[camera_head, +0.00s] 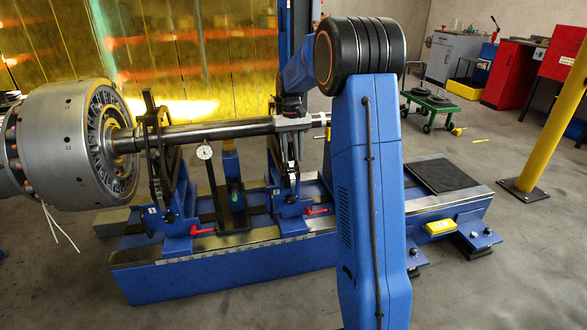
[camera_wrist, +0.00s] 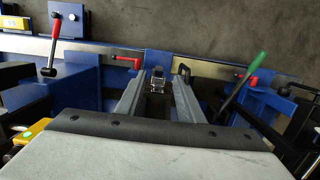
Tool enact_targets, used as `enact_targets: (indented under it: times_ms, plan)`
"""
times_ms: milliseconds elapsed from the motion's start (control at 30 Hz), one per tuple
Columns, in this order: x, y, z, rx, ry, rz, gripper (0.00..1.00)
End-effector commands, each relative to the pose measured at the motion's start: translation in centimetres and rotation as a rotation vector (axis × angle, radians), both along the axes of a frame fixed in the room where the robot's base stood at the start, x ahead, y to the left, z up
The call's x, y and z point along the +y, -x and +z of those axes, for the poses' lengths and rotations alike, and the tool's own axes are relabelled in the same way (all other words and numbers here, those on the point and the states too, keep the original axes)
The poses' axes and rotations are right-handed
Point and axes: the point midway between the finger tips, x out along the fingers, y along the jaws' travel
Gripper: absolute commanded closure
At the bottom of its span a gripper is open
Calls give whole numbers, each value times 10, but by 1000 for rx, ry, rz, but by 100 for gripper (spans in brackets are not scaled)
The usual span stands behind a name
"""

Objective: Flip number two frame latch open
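Frame number two (camera_head: 288,207) is the right-hand blue bearing frame on the machine bed, under the right part of the long steel shaft (camera_head: 225,132). My gripper (camera_head: 291,150) points down over its top in the head view. In the wrist view my gripper (camera_wrist: 160,76) shows two grey fingers spread apart. A small bright metal fitting (camera_wrist: 157,82), perhaps the latch, lies between them. I cannot tell whether the fingers touch it. My arm and the gripper hide most of the frame's top in the head view.
A large grey rotor (camera_head: 62,140) sits at the shaft's left end. Frame one (camera_head: 177,210) stands left of frame two. Red levers (camera_head: 316,211) stick out at the front. A green-handled lever (camera_wrist: 243,85) stands right of my gripper. A yellow post (camera_head: 551,120) is at the right.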

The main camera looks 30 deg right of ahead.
Motion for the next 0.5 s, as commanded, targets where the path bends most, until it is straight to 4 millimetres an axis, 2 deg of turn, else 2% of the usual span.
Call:
enact_targets:
  times_ms: [100, 200, 500]
  plan:
    - [-1, -3, 21, -3, 1, 0, 66]
    - [-1, -4, 32, -2, 1, 0, 66]
    - [-2, -5, 44, 0, 0, 0, 66]
